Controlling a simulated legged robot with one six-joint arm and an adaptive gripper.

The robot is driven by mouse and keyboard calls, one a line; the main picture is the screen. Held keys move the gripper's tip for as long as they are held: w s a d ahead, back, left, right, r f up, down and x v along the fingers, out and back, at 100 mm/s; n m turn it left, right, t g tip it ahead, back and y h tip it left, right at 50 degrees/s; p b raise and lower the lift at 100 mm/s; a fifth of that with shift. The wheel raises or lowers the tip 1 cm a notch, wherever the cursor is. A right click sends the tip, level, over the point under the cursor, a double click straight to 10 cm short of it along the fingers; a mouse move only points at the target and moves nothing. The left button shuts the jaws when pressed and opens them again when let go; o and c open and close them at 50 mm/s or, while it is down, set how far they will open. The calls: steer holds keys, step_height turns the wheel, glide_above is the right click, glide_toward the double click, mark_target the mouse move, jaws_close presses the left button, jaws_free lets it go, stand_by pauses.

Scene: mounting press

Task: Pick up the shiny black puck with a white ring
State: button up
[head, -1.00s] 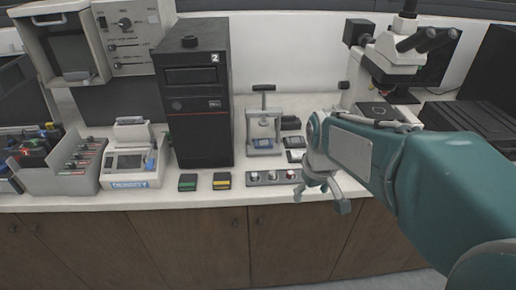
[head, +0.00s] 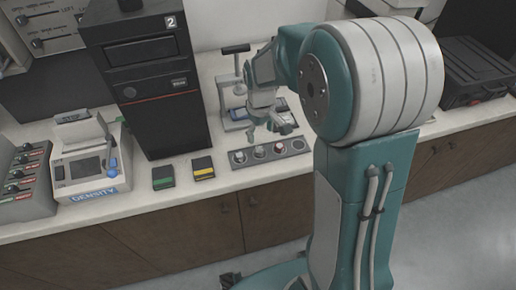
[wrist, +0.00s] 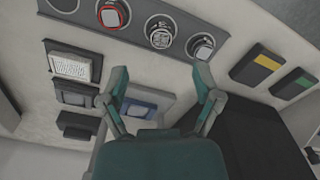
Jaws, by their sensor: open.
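A grey strip (head: 244,167) lies along the counter's front edge, with several round wells in a row; it also shows at the top of the wrist view (wrist: 180,44). The well at the other end (wrist: 68,5) looks empty. I cannot tell which puck is shiny black with a white ring. My gripper (head: 270,128) is open and empty, above the counter just behind the strip; its fingers (wrist: 160,72) are spread apart and touch no puck.
A small press with a T handle (head: 236,50) stands behind my gripper. A tall black case (head: 157,95) is left of it. Green-marked (head: 163,177) and yellow-marked (head: 203,168) boxes lie left of the strip. A density instrument (head: 85,165) is further left.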

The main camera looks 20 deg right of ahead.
mark_target(259, 149)
steer(key=f, duration=0.6)
steer(key=shift+w+a+f, duration=0.2)
steer(key=shift+a+f, duration=0.05)
steer(key=shift+a, duration=0.05)
steer(key=shift+d+f, duration=0.1)
steer(key=shift+f, duration=0.3)
steer(key=c, duration=1)
